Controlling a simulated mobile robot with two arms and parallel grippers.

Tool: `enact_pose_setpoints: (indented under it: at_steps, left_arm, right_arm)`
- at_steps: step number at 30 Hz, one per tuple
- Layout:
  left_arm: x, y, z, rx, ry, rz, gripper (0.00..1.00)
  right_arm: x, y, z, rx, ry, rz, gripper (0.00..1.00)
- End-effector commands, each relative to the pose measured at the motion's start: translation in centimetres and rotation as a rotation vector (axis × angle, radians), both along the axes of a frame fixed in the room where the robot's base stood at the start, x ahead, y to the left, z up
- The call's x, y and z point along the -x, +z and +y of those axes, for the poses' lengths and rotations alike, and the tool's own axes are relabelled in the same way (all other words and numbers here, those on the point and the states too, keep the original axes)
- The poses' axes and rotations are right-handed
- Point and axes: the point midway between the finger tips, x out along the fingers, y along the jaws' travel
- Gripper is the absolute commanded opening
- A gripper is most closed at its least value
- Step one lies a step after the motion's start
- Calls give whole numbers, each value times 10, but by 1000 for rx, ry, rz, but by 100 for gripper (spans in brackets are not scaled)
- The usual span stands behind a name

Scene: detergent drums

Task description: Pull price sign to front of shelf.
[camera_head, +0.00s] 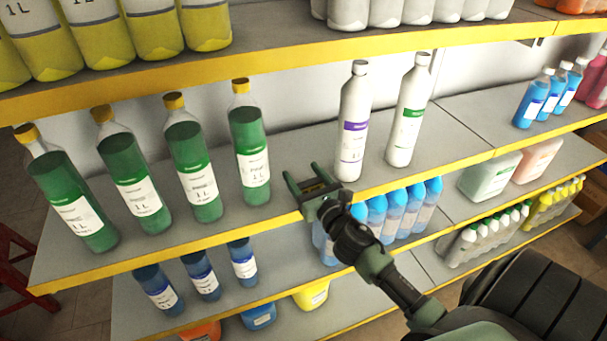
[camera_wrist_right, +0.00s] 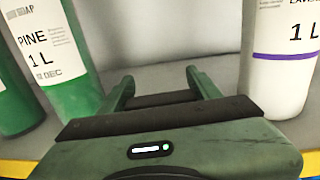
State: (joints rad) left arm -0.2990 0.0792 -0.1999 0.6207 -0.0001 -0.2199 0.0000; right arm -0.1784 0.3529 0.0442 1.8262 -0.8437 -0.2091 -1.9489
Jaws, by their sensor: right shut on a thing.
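My right gripper (camera_head: 302,172) is at the front edge of the middle shelf (camera_head: 284,220), between a green bottle on the left and a white bottle on the right. Its fingers point in over the shelf. In the right wrist view the gripper (camera_wrist_right: 160,77) is shut, with a dark flat piece (camera_wrist_right: 160,99) between its green fingers. I take this piece for the price sign; its face and any print are hidden. My left gripper is not in view.
Green bottles with yellow caps (camera_head: 249,145) stand left of the gripper, and white bottles (camera_head: 353,125) stand right of it. Blue bottles (camera_head: 399,212) are on the shelf below. Bare shelf shows between the green and white bottles.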

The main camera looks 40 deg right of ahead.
Motion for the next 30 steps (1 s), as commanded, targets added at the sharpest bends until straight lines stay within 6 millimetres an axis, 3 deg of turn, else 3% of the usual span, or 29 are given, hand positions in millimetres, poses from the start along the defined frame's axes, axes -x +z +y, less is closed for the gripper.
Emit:
enact_pose_setpoints:
  at_steps: [6,7,9,10,20,30]
  left_arm:
    - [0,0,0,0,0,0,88]
    - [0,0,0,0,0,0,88]
    - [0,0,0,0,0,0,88]
    - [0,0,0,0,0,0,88]
    - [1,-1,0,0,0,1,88]
    - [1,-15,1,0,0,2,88]
  right_arm:
    - [0,0,0,0,0,0,0]
    - [0,0,0,0,0,0,66]
    - [0,0,0,0,0,0,85]
    - [0,0,0,0,0,0,88]
    - [2,0,0,0,0,0,88]
    - [52,-4,8,1,1,2,88]
